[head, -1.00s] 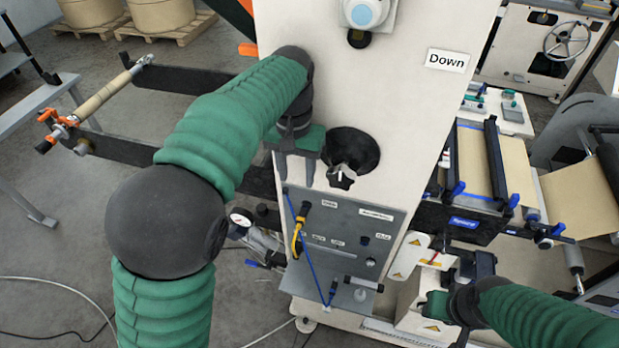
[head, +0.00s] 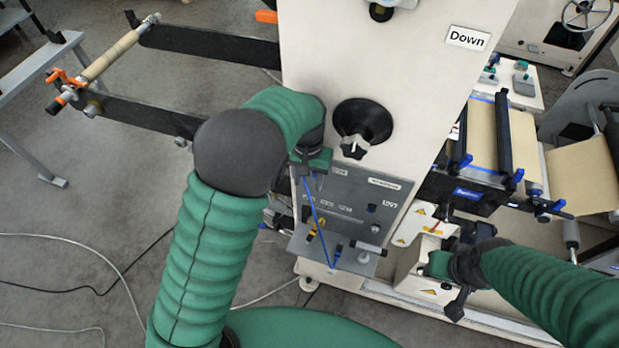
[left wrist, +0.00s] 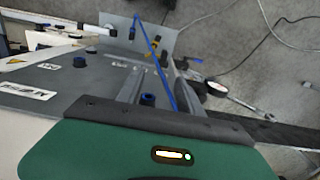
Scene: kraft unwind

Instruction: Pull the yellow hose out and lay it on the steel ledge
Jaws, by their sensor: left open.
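The yellow hose (head: 314,231) is a short, thin piece at the lower left of the grey panel (head: 345,212), near the steel ledge (head: 352,261). It also shows small in the left wrist view (left wrist: 154,45), beside the ledge (left wrist: 138,36). I cannot tell whether its end is still seated in the panel. My left gripper (head: 308,184) is open and empty at the panel's upper left, above the hose. My arm partly hides that panel edge. My right gripper (head: 446,280) is at the lower right, by the white boxes, away from the hose; its jaws are unclear.
A blue hose (head: 315,222) runs down the panel to the ledge, close to the yellow one. A black round recess with a knob (head: 357,143) is above the panel. A pressure gauge (left wrist: 216,88) is nearby. Black bars (head: 205,44) reach out left.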

